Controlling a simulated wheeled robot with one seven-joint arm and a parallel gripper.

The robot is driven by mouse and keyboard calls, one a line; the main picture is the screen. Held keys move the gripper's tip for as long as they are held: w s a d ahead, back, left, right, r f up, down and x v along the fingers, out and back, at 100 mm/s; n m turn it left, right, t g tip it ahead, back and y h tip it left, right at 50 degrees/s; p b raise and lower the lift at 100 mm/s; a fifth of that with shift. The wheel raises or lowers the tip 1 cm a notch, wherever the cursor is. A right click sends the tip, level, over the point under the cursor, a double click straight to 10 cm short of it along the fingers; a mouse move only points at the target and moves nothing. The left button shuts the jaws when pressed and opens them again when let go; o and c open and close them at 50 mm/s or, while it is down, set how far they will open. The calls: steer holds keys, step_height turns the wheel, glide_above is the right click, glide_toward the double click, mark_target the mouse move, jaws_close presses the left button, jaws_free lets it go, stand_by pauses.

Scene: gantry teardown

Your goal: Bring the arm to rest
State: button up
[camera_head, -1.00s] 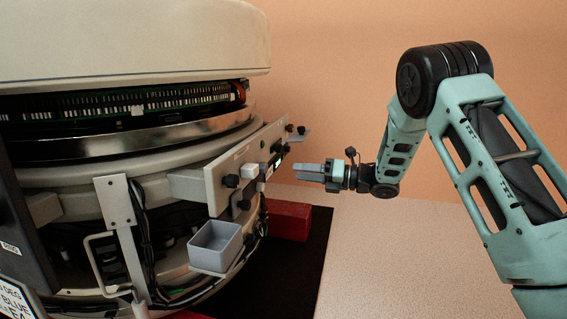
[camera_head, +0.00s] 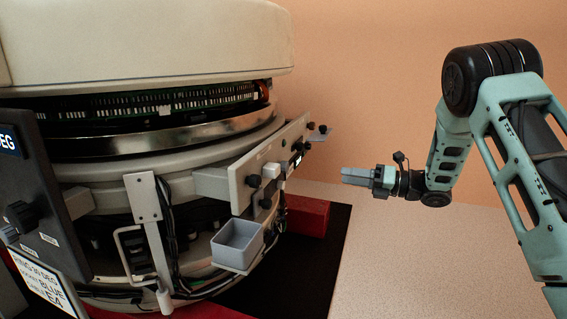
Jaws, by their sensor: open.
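My gripper (camera_head: 356,175) is at the middle right, at the end of my pale green arm. It points left and holds nothing. A clear gap lies between its fingertips and the light panel (camera_head: 225,185) with black knobs on the gantry (camera_head: 110,165). The fingers look close together from this side angle, and the gap between them is hard to see. The arm is bent, with its elbow high at the right.
An empty grey bin (camera_head: 238,243) sits below the panel. A red block (camera_head: 308,215) lies on the dark floor mat (camera_head: 300,275). A dark control panel (camera_head: 45,205) with a printed sign (camera_head: 50,285) stands at left. Speckled floor (camera_head: 410,265) lies clear below the gripper.

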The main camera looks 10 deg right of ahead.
steer(key=w+a+r+m+t+h+p, duration=0.25)
steer(key=a+r+m+h, duration=0.3)
steer(key=a+m, duration=0.3)
steer(key=s+a+r+m+g+h+p, duration=0.2)
steer(key=s+a+r+m+h+p, duration=0.15)
steer(key=s+a+m, duration=0.4)
steer(key=s+a+r+m+g+h+p, duration=0.15)
steer(key=s+m+g, duration=0.3)
steer(key=s, duration=0.75)
steer(key=s+a+m+g+h+p, duration=0.25)
steer(key=s+m, duration=0.25)
steer(key=s, duration=0.6)
steer(key=s+a+r+m+g+h+p, duration=0.1)
steer(key=s+m+g+p, duration=0.3)
steer(key=s, duration=0.8)
step_height(320, 180, up, 36)
steer(key=m+p, duration=0.1)
steer(key=p, duration=3.4)
steer(key=shift+w+d+p, duration=0.15)
steer(key=shift+w+p, duration=0.1)
steer(key=shift+p, duration=0.05)
